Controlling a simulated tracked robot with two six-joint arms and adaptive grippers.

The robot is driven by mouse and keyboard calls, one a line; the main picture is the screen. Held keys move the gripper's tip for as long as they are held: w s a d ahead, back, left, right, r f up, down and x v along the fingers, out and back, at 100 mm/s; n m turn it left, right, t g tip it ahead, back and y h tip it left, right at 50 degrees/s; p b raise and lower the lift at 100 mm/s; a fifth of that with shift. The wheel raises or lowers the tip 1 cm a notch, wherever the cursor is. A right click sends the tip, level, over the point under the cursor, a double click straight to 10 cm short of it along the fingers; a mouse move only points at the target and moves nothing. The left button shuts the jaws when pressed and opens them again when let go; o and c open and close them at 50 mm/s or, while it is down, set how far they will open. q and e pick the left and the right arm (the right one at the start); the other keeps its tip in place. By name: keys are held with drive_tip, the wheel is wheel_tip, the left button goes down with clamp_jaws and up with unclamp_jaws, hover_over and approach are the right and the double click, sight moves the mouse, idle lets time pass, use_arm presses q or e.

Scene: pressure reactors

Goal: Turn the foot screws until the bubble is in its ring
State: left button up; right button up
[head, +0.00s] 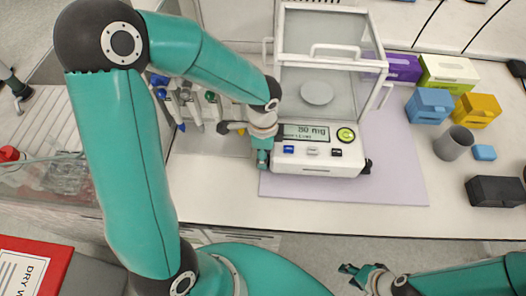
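A white balance (318,158) with a glass draft shield stands on a pale lilac mat (400,190). Its round yellow-green level (346,135) sits right of the display (305,132); a dark mark shows in it, but whether the bubble is inside the ring is too small to tell. A black foot screw (366,166) shows at the balance's front right corner. My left gripper (262,158) points down at the front left corner and hides any foot screw there; its finger opening cannot be made out. My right gripper (350,276) is open and empty, in front of the bench.
Right of the balance are purple (403,68) and green (449,71) boxes, blue (430,105) and yellow (477,110) boxes, a grey cup (453,143) and a black block (494,191). Valves (186,95) stand behind my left arm. The mat's front right is clear.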

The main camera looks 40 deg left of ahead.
use_arm(q)
clamp_jaws()
drive_tip(key=shift+f+n+b, duration=0.2)
drive_tip(key=shift+n+b, duration=0.2)
drive_tip(key=shift+b, duration=0.15)
drive_tip(key=shift+r+n, duration=0.1)
drive_tip(key=shift+n, duration=0.2)
drive_tip(key=shift+r, duration=0.15)
drive_tip(key=shift+o, duration=1.9)
unclamp_jaws()
wheel_tip(320, 180, up, 12)
